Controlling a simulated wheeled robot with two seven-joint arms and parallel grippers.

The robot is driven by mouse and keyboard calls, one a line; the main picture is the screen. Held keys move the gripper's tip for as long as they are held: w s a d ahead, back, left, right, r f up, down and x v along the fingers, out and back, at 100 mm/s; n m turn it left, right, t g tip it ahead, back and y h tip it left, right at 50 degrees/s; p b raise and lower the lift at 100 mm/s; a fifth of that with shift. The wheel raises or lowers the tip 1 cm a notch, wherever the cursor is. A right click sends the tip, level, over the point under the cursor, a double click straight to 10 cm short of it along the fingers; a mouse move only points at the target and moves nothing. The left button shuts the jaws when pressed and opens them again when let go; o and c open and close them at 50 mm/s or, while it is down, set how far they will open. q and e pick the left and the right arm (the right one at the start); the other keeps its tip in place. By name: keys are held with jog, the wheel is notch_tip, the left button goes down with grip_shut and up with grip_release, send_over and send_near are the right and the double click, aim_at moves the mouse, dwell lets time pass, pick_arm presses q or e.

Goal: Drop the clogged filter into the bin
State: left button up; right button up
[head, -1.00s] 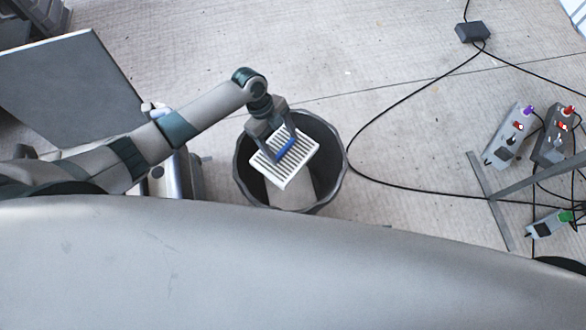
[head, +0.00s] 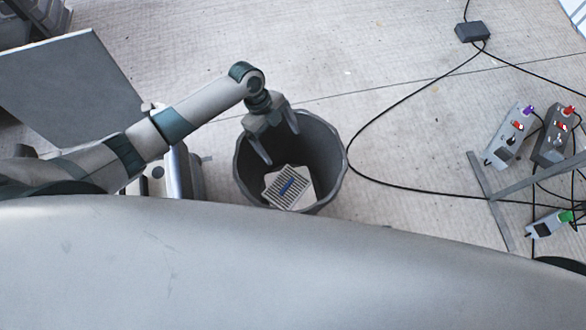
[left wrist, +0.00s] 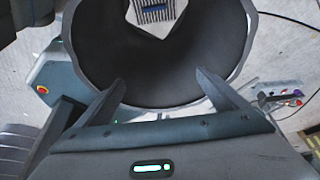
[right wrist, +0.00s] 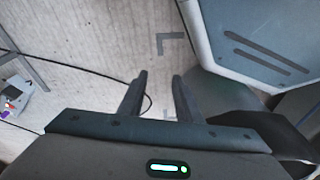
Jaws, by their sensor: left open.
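The filter (head: 287,188), a white slatted panel with a blue strip, lies inside the dark round bin (head: 334,150) in the head view. It also shows at the top of the left wrist view (left wrist: 157,12), inside the bin (left wrist: 90,50). My left gripper (head: 283,145) is open and empty above the bin's opening, apart from the filter. In the left wrist view, its fingers (left wrist: 160,85) are spread wide over the bin. My right gripper (right wrist: 160,85) shows only in the right wrist view, with its fingers apart and nothing between them.
Black cables (head: 395,92) run over the concrete floor right of the bin, from a dark box (head: 472,32). Several grey switch boxes (head: 510,136) lie at the right near a metal frame (head: 489,200). A grey panel (head: 70,85) stands at the upper left.

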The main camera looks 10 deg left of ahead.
pick_arm(q)
jog(key=v, duration=1.5)
jog(key=shift+r, duration=0.4)
pick_arm(e)
jog(key=shift+f, duration=0.45)
pick_arm(q)
jog(key=shift+s+f, duration=0.1)
pick_arm(e)
jog(key=shift+s+d, duration=0.1)
jog(key=shift+s, duration=0.15)
